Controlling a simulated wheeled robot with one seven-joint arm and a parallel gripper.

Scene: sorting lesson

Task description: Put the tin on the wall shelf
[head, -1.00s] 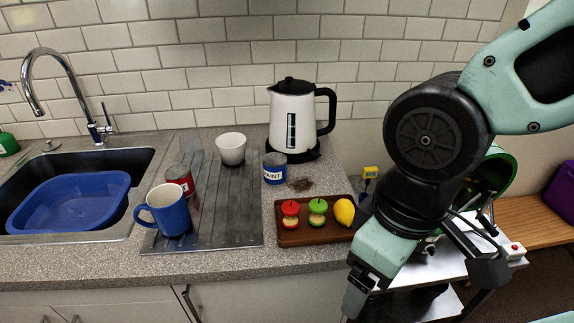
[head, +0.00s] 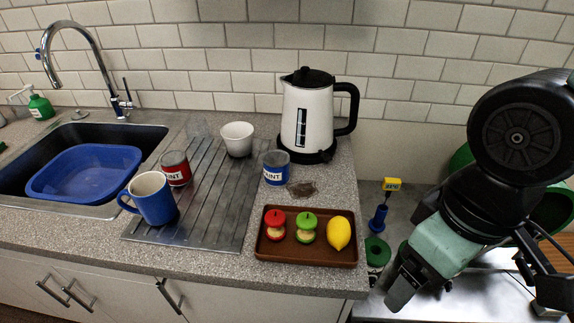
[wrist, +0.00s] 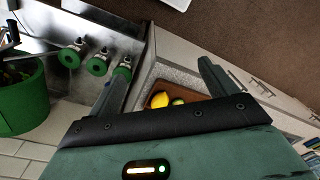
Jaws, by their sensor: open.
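A red paint tin (head: 176,168) stands behind the blue mug on the ribbed draining board. A blue paint tin (head: 276,168) stands on the counter in front of the kettle. Both are upright. My gripper (head: 402,290) hangs low beyond the counter's right end, to the right of and apart from both tins. In the wrist view its two fingers (wrist: 160,82) are spread with nothing between them. I see no wall shelf and no tin in the wrist view.
A blue mug (head: 153,199), white cup (head: 237,139) and kettle (head: 306,115) stand near the tins. A brown tray (head: 305,254) holds toy fruit and a lemon at the counter's front right. A brown stain (head: 302,189) lies beside the blue tin. A sink (head: 150,140) is left.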

